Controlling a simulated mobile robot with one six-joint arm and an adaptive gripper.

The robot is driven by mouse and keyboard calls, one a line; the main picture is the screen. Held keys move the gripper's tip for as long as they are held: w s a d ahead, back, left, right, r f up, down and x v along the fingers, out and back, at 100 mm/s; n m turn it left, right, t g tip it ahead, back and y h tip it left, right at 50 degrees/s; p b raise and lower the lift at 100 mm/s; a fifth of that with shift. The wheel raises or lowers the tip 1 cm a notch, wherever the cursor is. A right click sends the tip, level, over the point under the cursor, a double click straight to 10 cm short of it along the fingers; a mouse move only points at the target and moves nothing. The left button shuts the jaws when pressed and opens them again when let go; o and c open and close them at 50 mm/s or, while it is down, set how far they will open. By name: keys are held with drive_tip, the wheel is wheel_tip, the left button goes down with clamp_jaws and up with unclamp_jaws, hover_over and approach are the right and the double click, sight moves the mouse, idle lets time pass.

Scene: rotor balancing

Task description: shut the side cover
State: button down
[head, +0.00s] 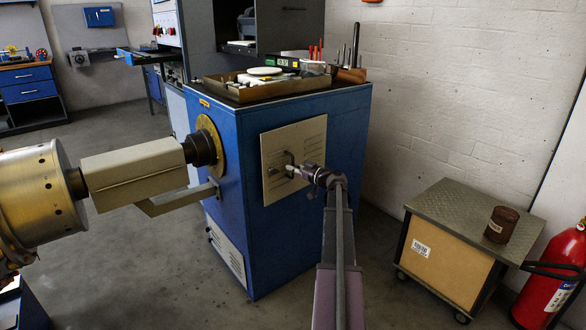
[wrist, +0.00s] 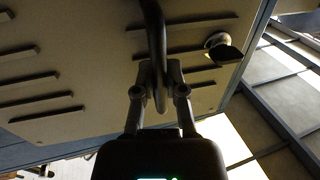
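The side cover (head: 302,140) is a beige louvred panel on the side of the blue cabinet (head: 350,130). It looks close to the cabinet side; I cannot tell whether it sits fully flush. My gripper (head: 288,171) is at the cover's dark handle. In the wrist view the cover (wrist: 95,60) fills the upper left, and the dark handle bar (wrist: 154,30) runs down between my fingertips. My gripper (wrist: 159,82) is closed in around that bar. A round metal knob (wrist: 218,41) sits near the cover's edge.
A tray of parts (head: 245,90) and red-handled tools stand on the cabinet top. A motor-like unit (head: 130,172) on a bracket is left of the cabinet. A wheeled cart (head: 450,262) with a brown can and a red extinguisher (head: 553,275) stand at right. Floor between is clear.

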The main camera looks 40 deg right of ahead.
drive_tip(key=shift+w+a, duration=0.1)
drive_tip(key=shift+w, duration=1.15)
drive_tip(key=c, duration=0.7)
unclamp_jaws()
drive_tip(key=shift+s, duration=0.2)
drive_tip(key=s, duration=0.3)
drive_tip(key=s+d, duration=0.1)
drive_tip(key=s, duration=0.3)
drive_tip(key=s+d, duration=0.1)
drive_tip(key=s, duration=0.3)
drive_tip(key=shift+s, duration=0.25)
